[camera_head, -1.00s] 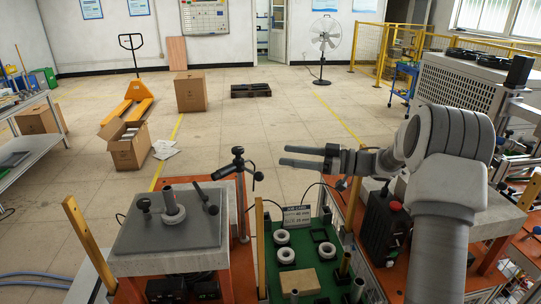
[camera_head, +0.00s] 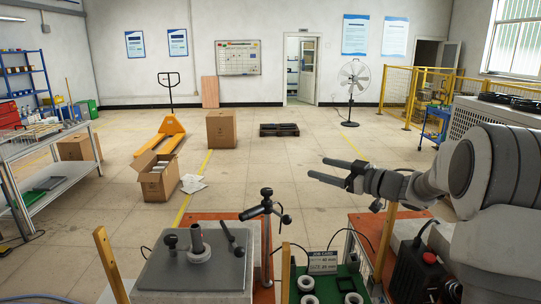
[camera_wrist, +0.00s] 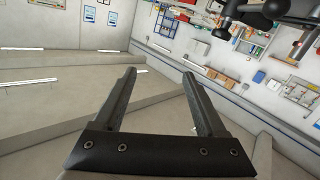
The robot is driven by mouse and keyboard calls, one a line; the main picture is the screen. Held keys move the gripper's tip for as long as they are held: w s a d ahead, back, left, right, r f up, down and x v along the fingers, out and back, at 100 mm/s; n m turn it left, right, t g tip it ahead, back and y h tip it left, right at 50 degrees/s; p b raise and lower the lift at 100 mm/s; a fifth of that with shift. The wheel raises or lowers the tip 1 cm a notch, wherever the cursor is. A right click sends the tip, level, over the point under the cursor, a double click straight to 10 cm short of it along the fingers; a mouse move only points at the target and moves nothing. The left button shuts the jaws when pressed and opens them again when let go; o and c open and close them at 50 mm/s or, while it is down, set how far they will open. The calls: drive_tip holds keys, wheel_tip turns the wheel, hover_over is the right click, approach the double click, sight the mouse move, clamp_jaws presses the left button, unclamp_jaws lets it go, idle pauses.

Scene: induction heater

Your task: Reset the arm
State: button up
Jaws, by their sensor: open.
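My gripper (camera_head: 333,171) is open and empty in the head view, held out in the air at the right with its two fingers pointing left. My arm comes in from the right edge. In the wrist view my gripper (camera_wrist: 160,82) shows two dark fingers spread apart with nothing between them. Below it in the head view is a green tray (camera_head: 326,269) with several pale rings. A small sign (camera_head: 322,262) reading "JOB CARD" stands on it.
A grey plate (camera_head: 175,270) with a metal post and clamps stands at the front left. A black box with a red button (camera_head: 429,257) sits under my arm. Cardboard boxes (camera_head: 221,129), a yellow pallet jack (camera_head: 168,130) and a fan (camera_head: 354,85) stand behind.

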wheel_tip(320, 180, up, 8)
drive_tip(key=s+d+m+t+h, duration=0.25)
drive_tip(key=m+t+h, duration=0.2)
drive_tip(key=h, duration=0.45)
drive_tip(key=s+d+m+g+h, duration=0.3)
drive_tip(key=s+m+h, duration=0.2)
drive_tip(key=s, duration=0.4)
drive_tip(key=s+a+f+g, duration=0.2)
drive_tip(key=s+f, duration=0.2)
drive_tip(key=s, duration=0.5)
drive_tip(key=s+a+f+m+g+y, duration=0.1)
drive_tip(key=s+a+f+g, duration=0.2)
drive_tip(key=s, duration=0.6)
drive_tip(key=s+a+f+g, duration=0.2)
drive_tip(key=s+f, duration=0.4)
drive_tip(key=s, duration=0.3)
drive_tip(key=shift+s+a+m+g+y, duration=0.25)
drive_tip(key=shift+a+m+g+y, duration=0.15)
drive_tip(key=shift+g, duration=0.15)
